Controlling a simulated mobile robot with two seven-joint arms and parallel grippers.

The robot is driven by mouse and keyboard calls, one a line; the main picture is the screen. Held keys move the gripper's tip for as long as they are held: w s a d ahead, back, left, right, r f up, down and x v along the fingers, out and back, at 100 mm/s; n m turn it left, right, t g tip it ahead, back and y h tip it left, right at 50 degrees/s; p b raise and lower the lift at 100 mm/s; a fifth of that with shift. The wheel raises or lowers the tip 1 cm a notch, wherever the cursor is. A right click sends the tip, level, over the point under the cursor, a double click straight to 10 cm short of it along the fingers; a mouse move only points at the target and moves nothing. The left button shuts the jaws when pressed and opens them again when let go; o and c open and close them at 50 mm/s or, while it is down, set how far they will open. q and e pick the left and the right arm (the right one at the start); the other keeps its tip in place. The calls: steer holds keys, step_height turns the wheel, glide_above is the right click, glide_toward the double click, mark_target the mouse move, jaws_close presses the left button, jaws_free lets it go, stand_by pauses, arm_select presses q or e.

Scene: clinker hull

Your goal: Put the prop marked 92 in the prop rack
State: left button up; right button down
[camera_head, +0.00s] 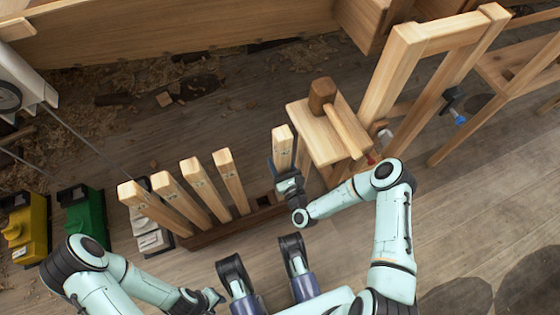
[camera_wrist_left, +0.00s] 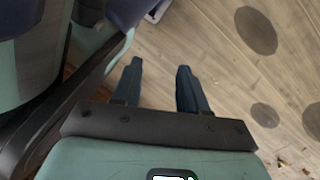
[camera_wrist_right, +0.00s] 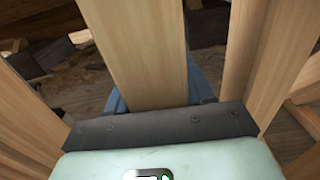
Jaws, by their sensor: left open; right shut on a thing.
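My right gripper (camera_head: 289,180) is shut on a pale wooden prop (camera_head: 283,146), held roughly upright at the right end of the rack. The prop fills the middle of the right wrist view (camera_wrist_right: 140,50). Its mark is not readable, and its lower end is hidden behind the gripper. The dark wooden prop rack (camera_head: 215,233) lies on the floor and holds several similar props, such as one at its left end (camera_head: 150,205). A dark empty socket (camera_head: 264,201) shows near its right end. My left gripper (camera_head: 212,297) is low at the front; the left wrist view shows its fingers (camera_wrist_left: 160,85) apart and empty.
A wooden stool (camera_head: 312,137) with a mallet (camera_head: 323,97) on it stands close right of the held prop. A wooden trestle (camera_head: 395,70) is behind it. Green (camera_head: 84,215) and yellow (camera_head: 27,228) boxes stand at the left.

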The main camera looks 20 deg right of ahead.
steer(key=shift+c, duration=1.7)
jaws_free()
steer(key=shift+f, duration=0.15)
arm_select(q)
steer(key=w+r+t+p, duration=0.2)
steer(key=w+r+p, duration=0.1)
steer(key=w, duration=0.3)
steer(key=shift+w+d+r, duration=0.25)
steer(key=shift+d+r, duration=0.1)
steer(key=shift+d, duration=0.05)
arm_select(e)
steer(key=s, duration=1.3)
steer(key=shift+s+d, duration=0.2)
steer(key=shift+d, duration=0.05)
